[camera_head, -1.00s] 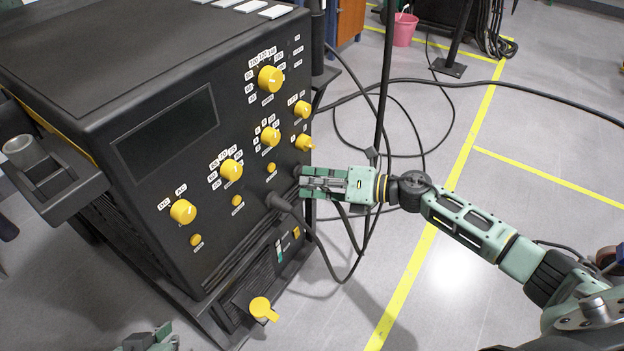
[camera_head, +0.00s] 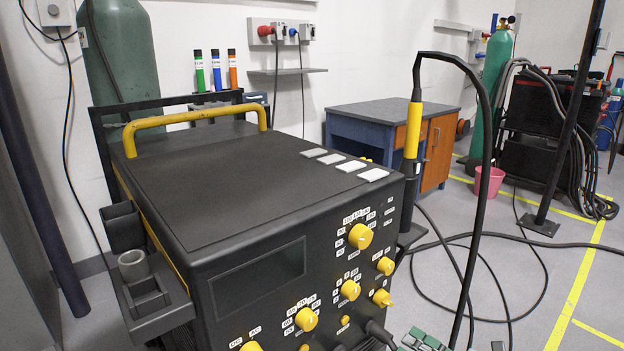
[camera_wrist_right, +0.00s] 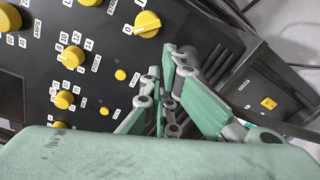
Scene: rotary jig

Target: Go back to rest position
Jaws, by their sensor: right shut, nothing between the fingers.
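My right gripper (camera_head: 424,342) shows only in part at the bottom edge of the head view, beside the front panel of the black machine (camera_head: 230,190). In the right wrist view its fingers (camera_wrist_right: 178,88) are shut with nothing held, close to the panel and its yellow knobs (camera_wrist_right: 147,24). I cannot tell from these views whether the fingers touch the panel. My left gripper is not in view.
A black cable plugs into the panel near my right gripper. A torch with a yellow handle (camera_head: 413,125) stands at the machine's right side, its hose (camera_head: 487,140) looping down to the floor. A blue bench (camera_head: 370,125) and a pink bucket (camera_head: 489,182) stand behind.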

